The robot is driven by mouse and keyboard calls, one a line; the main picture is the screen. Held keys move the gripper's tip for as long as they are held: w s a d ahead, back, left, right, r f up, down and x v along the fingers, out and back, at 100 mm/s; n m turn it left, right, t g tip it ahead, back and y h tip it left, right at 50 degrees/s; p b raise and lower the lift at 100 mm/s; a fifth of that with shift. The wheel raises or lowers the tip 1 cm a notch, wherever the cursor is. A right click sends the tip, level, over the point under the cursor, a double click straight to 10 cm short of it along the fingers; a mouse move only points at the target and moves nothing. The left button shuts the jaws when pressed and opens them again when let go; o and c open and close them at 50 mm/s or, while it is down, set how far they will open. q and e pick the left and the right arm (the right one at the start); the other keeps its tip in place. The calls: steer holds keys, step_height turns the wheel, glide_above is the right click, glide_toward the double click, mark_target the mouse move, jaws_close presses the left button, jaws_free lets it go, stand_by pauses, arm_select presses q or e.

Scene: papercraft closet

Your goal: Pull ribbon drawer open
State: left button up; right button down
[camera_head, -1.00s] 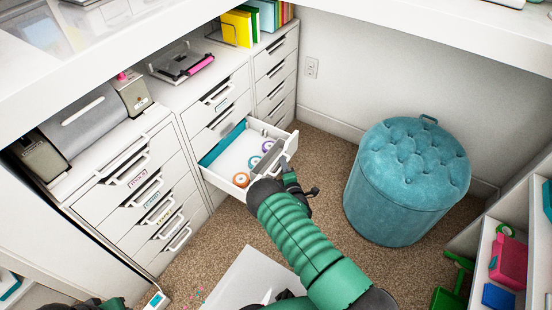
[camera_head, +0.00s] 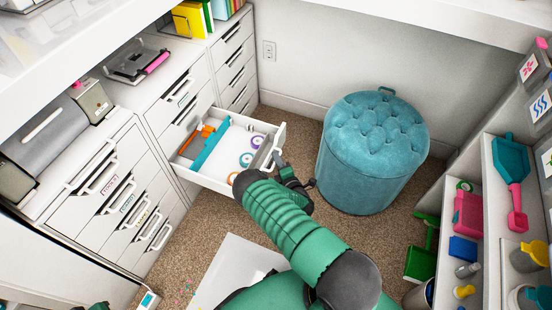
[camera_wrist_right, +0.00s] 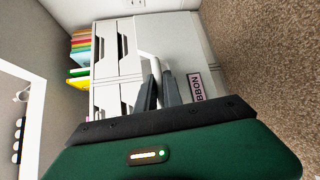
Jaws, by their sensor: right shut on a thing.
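The ribbon drawer (camera_head: 213,180) is pulled out of the middle white cabinet. Inside it are ribbon rolls (camera_head: 246,159), a teal divider (camera_head: 210,146) and orange items near the back. My right gripper (camera_head: 281,166) is at the drawer's front, partly hidden behind my green arm. In the right wrist view the gripper (camera_wrist_right: 158,92) is shut on the white drawer handle (camera_wrist_right: 149,66), beside a label reading "BBON" (camera_wrist_right: 195,87). My left gripper cannot be made out; only a bit of green shows at the bottom left edge.
A teal tufted stool (camera_head: 372,150) stands to the right of the open drawer. Closed drawers (camera_head: 125,205) are at the left. A shelf (camera_head: 490,230) with tools lines the right side.

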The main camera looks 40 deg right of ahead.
steer(key=c, duration=1.5)
jaws_free()
steer(key=shift+a+f, duration=0.1)
steer(key=shift+f, duration=0.25)
steer(key=shift+r, duration=0.15)
steer(key=p+v, duration=0.5)
steer(key=v, duration=0.7)
